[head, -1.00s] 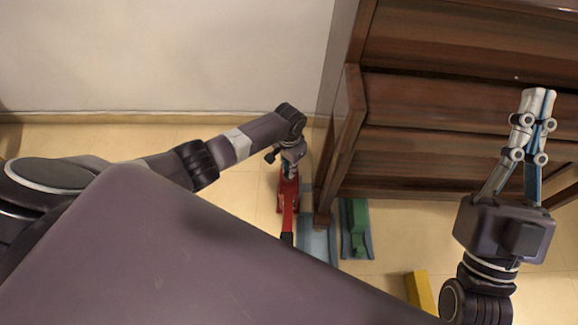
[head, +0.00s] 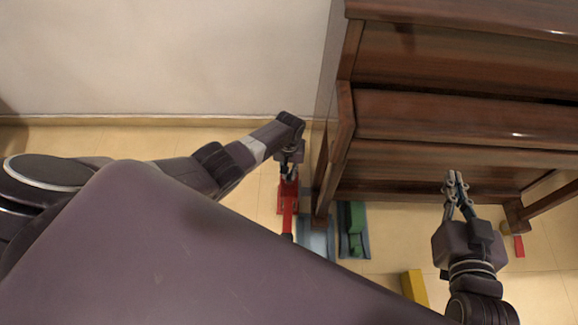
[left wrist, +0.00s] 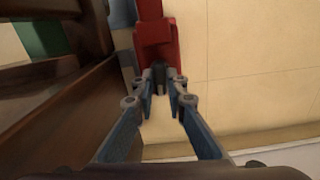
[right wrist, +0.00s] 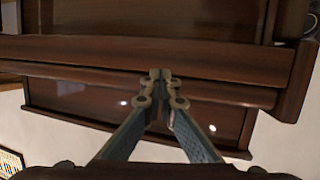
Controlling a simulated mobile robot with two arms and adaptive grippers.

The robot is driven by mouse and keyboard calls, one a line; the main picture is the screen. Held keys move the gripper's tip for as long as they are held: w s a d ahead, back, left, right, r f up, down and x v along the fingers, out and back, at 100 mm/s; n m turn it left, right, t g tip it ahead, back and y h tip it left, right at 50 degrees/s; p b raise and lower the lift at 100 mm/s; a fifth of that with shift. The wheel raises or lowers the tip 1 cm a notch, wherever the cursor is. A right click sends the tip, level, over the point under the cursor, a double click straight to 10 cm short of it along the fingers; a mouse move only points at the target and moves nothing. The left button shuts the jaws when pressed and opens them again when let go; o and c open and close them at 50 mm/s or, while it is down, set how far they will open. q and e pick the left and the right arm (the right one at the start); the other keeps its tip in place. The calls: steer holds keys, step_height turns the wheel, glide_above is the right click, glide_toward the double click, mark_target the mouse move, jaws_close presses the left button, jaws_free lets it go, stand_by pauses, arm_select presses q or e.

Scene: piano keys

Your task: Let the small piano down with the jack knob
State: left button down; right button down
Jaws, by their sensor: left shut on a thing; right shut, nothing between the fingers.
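The small brown piano (head: 425,115) stands at the upper right of the head view, close to the wall. The red jack (head: 287,207) is on the floor by its left end. My left gripper (head: 288,176) is at the jack's wall-side end. In the left wrist view, my left gripper (left wrist: 161,82) is shut on the dark jack knob (left wrist: 158,68), in front of the red jack (left wrist: 157,38). The fingers partly hide the knob. My right gripper (head: 455,180) is shut and empty, in front of the piano. The right wrist view shows its closed fingertips (right wrist: 160,78) before the piano's front.
A green block (head: 355,230) and a light-blue piece (head: 315,240) are on the floor near the piano's left foot. A yellow block (head: 415,288) lies nearer me. A small red piece (head: 519,246) is by the right foot. The wall (head: 150,55) borders the floor at left.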

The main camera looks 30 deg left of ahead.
mark_target(289, 175)
arm_select(q)
steer(key=shift+w+n, duration=0.1)
steer(key=shift+n, duration=0.3)
steer(key=c, duration=1.9)
jaws_free()
steer(key=shift+c, duration=0.2)
step_height(289, 175, up, 12)
